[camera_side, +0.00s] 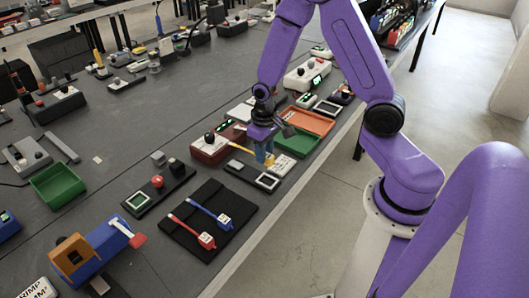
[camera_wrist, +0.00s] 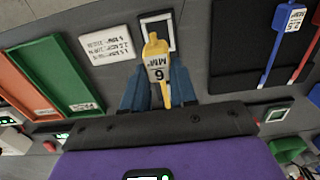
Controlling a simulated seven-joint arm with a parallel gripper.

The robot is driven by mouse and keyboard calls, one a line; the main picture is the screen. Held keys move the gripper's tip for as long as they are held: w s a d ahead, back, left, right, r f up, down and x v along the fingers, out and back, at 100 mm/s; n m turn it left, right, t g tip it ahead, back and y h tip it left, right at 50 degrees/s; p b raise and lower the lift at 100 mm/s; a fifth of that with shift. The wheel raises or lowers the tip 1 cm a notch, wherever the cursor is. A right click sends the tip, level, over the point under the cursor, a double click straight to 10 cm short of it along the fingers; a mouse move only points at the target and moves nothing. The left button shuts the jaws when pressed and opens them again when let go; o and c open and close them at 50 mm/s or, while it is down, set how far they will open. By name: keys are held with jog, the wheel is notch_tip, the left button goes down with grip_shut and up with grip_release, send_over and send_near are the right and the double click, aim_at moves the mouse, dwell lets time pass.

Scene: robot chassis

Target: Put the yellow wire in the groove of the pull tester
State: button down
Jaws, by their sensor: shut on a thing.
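My gripper (camera_side: 264,154) hangs over the right part of the bench, shut on the yellow wire (camera_side: 240,148). In the wrist view the blue fingers of my gripper (camera_wrist: 157,88) hold the wire by its tagged part, and the yellow wire (camera_wrist: 154,48) shows a white "6 MM²" label.
A black mat (camera_side: 187,246) holds a red wire (camera_side: 205,240) and a blue wire (camera_side: 222,219). Green (camera_side: 297,143) and orange (camera_side: 310,122) trays lie right of my gripper. A blue and orange device (camera_side: 85,250) stands at front left.

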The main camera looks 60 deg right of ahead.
jog(key=shift+f, duration=2.9)
jog(key=shift+f, duration=0.95)
jog(key=c, duration=0.8)
grip_release()
notch_tip(320, 180, up, 18)
jog(key=shift+f, duration=0.25)
